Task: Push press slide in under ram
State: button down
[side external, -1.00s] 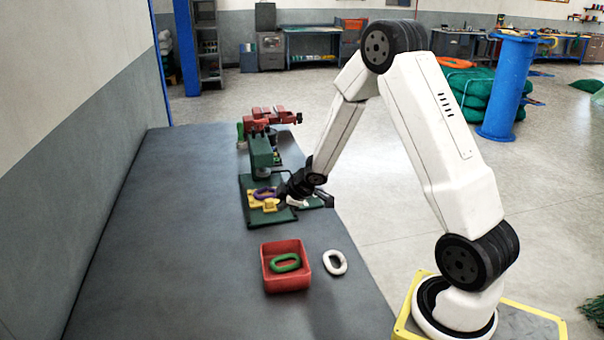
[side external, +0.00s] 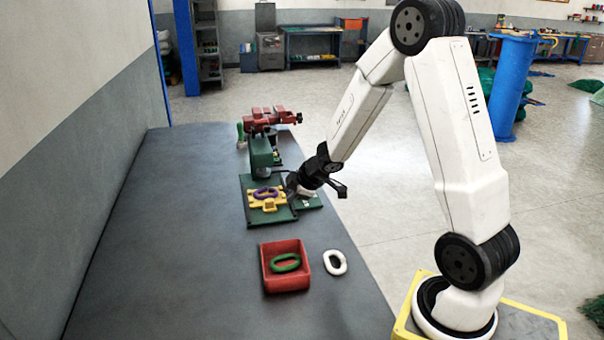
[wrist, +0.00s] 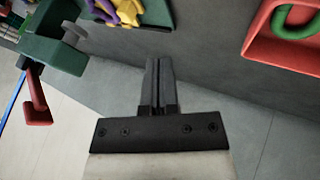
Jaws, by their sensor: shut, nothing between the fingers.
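The yellow press slide (side external: 268,205) lies on the green base plate (side external: 252,217), with a purple ring (side external: 264,192) on it. The green press body (side external: 260,153) with its red top stands behind the slide, farther from the camera. The slide sits on the near side of the press head, not visibly beneath it. My gripper (side external: 291,187) is shut and empty, just right of the slide and above the plate's right side; I cannot tell if it touches. In the wrist view my closed fingers (wrist: 158,65) point toward the slide (wrist: 128,10), which is cut off by the top edge.
A red lever or clamp part (side external: 272,118) overhangs the press. The left of the grey table (side external: 170,240) is clear.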

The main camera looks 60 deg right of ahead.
aim_at(268, 207)
jog(key=shift+w+f, duration=0.1)
jog(key=shift+f, duration=0.05)
jog(key=shift+x, duration=4.8)
jog(key=shift+w+d+f, duration=0.1)
jog(key=shift+w+d, duration=1.3)
jog(key=shift+d, duration=0.05)
jog(key=shift+w+d, duration=0.1)
jog(key=shift+w, duration=0.05)
jog(key=shift+w+d, duration=1.65)
jog(key=shift+d, duration=0.15)
jog(key=shift+s, duration=0.1)
jog(key=shift+s+a, duration=1.45)
jog(key=shift+a, duration=0.25)
jog(key=v, duration=1)
